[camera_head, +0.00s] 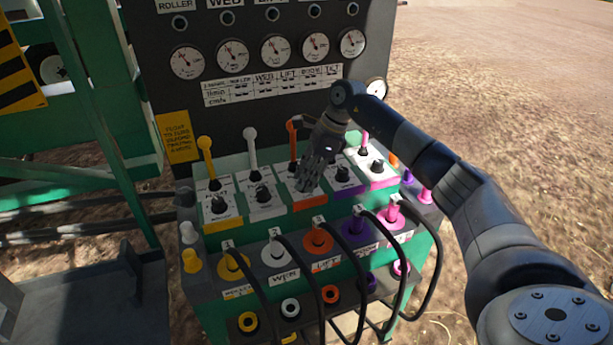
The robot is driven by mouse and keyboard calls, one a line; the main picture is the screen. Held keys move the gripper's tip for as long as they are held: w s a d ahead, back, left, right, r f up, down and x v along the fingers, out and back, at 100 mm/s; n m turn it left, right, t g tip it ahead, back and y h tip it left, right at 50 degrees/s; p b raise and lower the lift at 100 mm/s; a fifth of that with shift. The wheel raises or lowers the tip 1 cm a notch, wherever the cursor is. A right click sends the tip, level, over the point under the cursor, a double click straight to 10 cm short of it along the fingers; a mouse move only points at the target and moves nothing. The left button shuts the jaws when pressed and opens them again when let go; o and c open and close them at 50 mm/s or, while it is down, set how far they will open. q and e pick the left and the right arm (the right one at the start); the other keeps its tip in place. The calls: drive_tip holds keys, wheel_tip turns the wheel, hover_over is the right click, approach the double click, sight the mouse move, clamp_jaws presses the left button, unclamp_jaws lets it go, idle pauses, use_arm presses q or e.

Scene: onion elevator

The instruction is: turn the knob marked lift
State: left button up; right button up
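My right gripper (306,183) points down over the orange-edged panel (309,204) in the middle of the control box. That panel is in line with the orange socket marked LIFT (318,240) below it. The knob on this panel is hidden behind the gripper's fingers, so I cannot tell whether they touch it or how far they are parted. An orange-topped lever (292,128) stands just behind the gripper. My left gripper is not in view.
Black knobs sit on neighbouring panels: the white one (263,194) to the left, the purple one (343,171) to the right. Levers rise behind them, including a yellow one (206,146) and a white one (251,139). Gauges (275,52) line the upright board. Black cables (300,268) loop in front.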

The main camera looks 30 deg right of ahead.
drive_tip(key=shift+c, duration=0.2)
drive_tip(key=m+t+h, duration=0.1)
drive_tip(key=m, duration=0.2)
drive_tip(key=shift+s+m, duration=0.1)
drive_tip(key=shift+m, duration=0.3)
drive_tip(key=m+t+h, duration=0.1)
drive_tip(key=m, duration=0.2)
drive_tip(key=shift+a+m, duration=0.15)
drive_tip(key=shift+m, duration=0.15)
drive_tip(key=m+h+b, duration=0.1)
drive_tip(key=m+h, duration=0.1)
drive_tip(key=m, duration=0.2)
drive_tip(key=shift+a+m, duration=0.15)
drive_tip(key=shift+m, duration=0.15)
drive_tip(key=shift+m+h+b, duration=0.55)
drive_tip(key=shift+m+h, duration=0.15)
drive_tip(key=shift+m, duration=1.1)
drive_tip(key=o, duration=1.1)
drive_tip(key=shift+c, duration=0.2)
